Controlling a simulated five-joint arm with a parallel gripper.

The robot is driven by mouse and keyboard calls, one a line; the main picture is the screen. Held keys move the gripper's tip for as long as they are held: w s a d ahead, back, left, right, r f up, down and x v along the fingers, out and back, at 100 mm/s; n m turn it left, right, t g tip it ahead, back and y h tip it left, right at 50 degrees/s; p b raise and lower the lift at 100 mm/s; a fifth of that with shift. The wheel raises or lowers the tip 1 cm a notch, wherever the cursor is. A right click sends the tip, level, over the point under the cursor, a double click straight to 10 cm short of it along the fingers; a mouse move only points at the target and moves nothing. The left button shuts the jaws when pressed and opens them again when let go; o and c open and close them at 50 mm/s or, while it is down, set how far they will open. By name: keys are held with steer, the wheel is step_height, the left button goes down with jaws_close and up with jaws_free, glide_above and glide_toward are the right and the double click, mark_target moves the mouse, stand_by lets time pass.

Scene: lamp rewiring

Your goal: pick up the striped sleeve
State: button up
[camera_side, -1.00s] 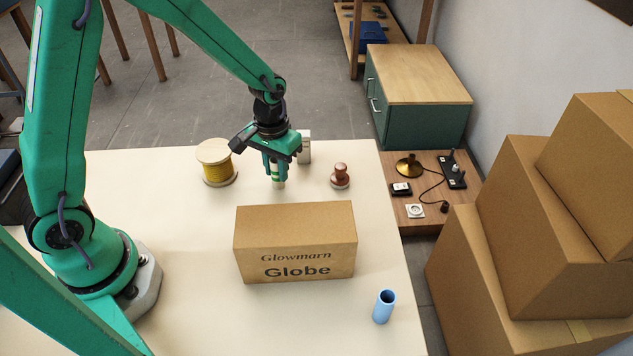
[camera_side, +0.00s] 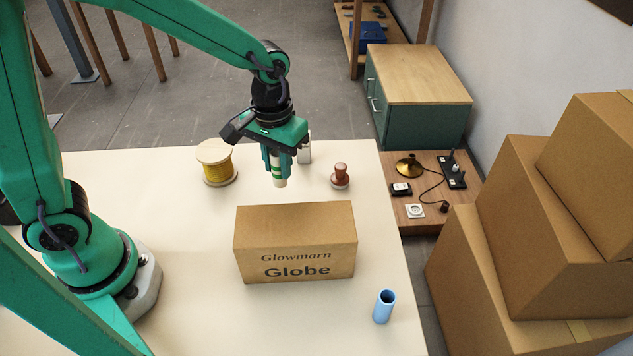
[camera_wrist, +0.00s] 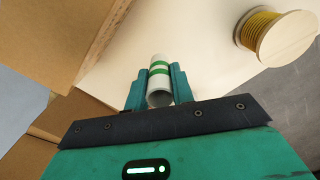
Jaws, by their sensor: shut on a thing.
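The striped sleeve (camera_side: 279,176) is a white tube with green bands. My gripper (camera_side: 277,163) is shut on it, with the sleeve's lower end sticking out below the fingers behind the Glowmarn Globe box. In the wrist view the sleeve (camera_wrist: 159,77) sits between the two teal fingers of my gripper (camera_wrist: 159,88), its hollow open end toward the camera. In the side view the fingers hide part of its upper portion. It appears to be held above the table.
The cardboard Glowmarn Globe box (camera_side: 295,243) stands in front of my gripper. A spool of yellow wire (camera_side: 217,164) is left, a copper-coloured knobbed piece (camera_side: 340,176) right, and a pale block (camera_side: 305,148) just behind. A blue tube (camera_side: 383,306) stands front right. The table's (camera_side: 190,250) left-centre is clear.

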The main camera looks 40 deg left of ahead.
mark_target(279, 167)
steer(key=shift+s+d+r, duration=0.6)
steer(key=shift+d, duration=0.25)
steer(key=shift+s+d+r, duration=0.6)
steer(key=shift+d, duration=0.2)
